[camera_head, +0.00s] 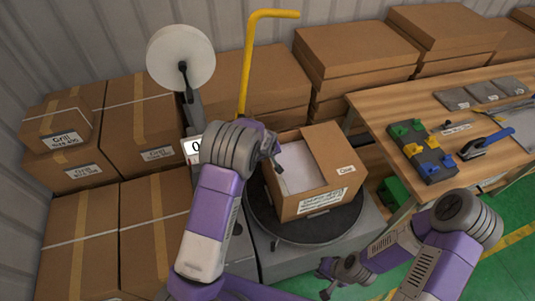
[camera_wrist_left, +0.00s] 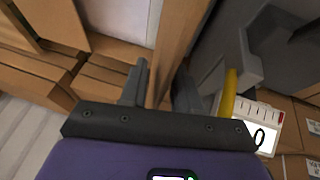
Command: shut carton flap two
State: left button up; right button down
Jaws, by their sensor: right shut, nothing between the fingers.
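The carton (camera_head: 312,203) stands on a round dark turntable (camera_head: 305,232), its top partly open with a white content (camera_head: 297,172) showing inside. A flap with a small label lies over its right side (camera_head: 328,152). I cannot tell which flap is number two. My left gripper (camera_head: 277,160) is at the carton's left rim. In the left wrist view its two fingers (camera_wrist_left: 160,88) are apart, with a brown cardboard strip (camera_wrist_left: 181,45) passing between them; contact is unclear. My right gripper (camera_head: 325,286) is shut and empty, low in front of the turntable.
A yellow post (camera_head: 247,70) and a white reel (camera_head: 181,57) stand behind the turntable. Stacked cartons (camera_head: 150,120) fill the left and back. A wooden workbench (camera_head: 385,110) with tools is at the right. Green floor (camera_head: 510,265) is clear at the front right.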

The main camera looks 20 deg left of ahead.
pick_arm(q)
grip_shut()
dwell(1.4)
